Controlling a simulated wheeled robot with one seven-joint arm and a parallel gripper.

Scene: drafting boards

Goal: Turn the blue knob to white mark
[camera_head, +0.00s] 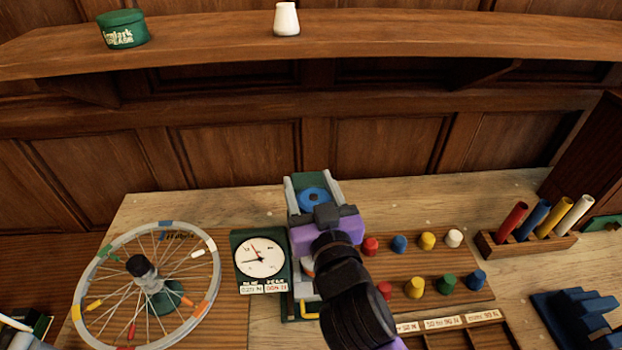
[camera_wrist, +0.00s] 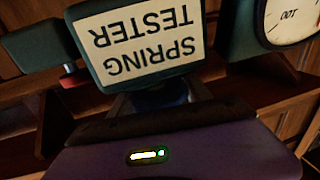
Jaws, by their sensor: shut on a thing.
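The blue knob (camera_head: 314,196) is a round disc at the top of a green and grey device in the head view, just past my gripper (camera_head: 326,214). My gripper's purple body covers the device's middle. A dark blue part (camera_wrist: 160,97) shows under the "SPRING TESTER" sign (camera_wrist: 140,40) in the wrist view, just past my gripper's purple body (camera_wrist: 170,150). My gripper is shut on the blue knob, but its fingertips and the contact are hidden. I cannot make out the white mark.
A white dial (camera_head: 259,257) stands left of the device, beside a spoked wheel (camera_head: 147,285). Colored pegs stand on a wooden board (camera_head: 462,268) at the right. A rack of tubes (camera_head: 528,244) is farther right. A shelf (camera_head: 200,45) runs above the bench.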

